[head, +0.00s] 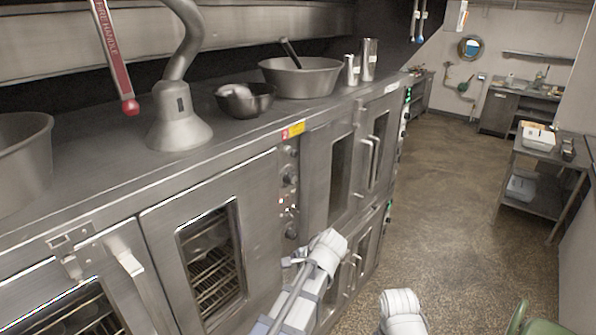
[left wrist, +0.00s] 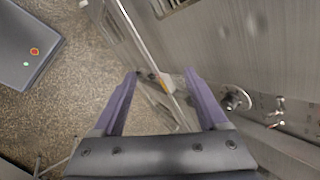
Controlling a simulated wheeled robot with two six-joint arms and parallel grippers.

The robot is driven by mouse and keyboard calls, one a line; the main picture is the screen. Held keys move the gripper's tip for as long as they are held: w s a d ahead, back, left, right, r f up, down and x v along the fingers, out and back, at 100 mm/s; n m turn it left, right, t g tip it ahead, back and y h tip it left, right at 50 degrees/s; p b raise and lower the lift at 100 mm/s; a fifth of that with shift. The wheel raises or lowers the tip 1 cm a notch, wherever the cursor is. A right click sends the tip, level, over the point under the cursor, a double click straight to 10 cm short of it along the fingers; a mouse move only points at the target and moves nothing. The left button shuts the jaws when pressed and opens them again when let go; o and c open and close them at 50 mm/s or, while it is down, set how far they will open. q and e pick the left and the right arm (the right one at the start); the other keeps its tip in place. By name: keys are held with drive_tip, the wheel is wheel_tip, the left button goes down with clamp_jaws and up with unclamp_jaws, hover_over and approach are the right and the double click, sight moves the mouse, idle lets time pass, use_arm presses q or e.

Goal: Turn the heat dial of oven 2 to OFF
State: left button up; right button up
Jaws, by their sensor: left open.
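The oven control panel (head: 290,195) is a narrow upright strip between oven doors in the head view. My left gripper (head: 290,262) is low in front of this panel in the head view. In the left wrist view, its purple fingers (left wrist: 160,78) are open with nothing held between them. A silver dial (left wrist: 235,98) shows just right of the right finger, apart from it. My right gripper is not seen.
Oven doors with windows and bar handles (head: 133,270) flank the panel. Bowls (head: 300,77) and a hooded pipe (head: 180,120) stand on the oven top. A red fire handle (head: 115,60) hangs above. The floor (head: 440,190) to the right is open.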

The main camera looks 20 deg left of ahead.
use_arm(q)
drive_tip(key=w+d+r+m+t+y, duration=0.2)
drive_tip(key=w+r+m+t+y, duration=0.3)
drive_tip(key=w+r+m+y, duration=0.5)
drive_tip(key=w+r+m, duration=0.5)
drive_tip(key=w+r, duration=0.3)
drive_tip(key=shift+w+r, duration=0.25)
drive_tip(key=shift+w, duration=0.05)
drive_tip(key=shift+a, duration=0.1)
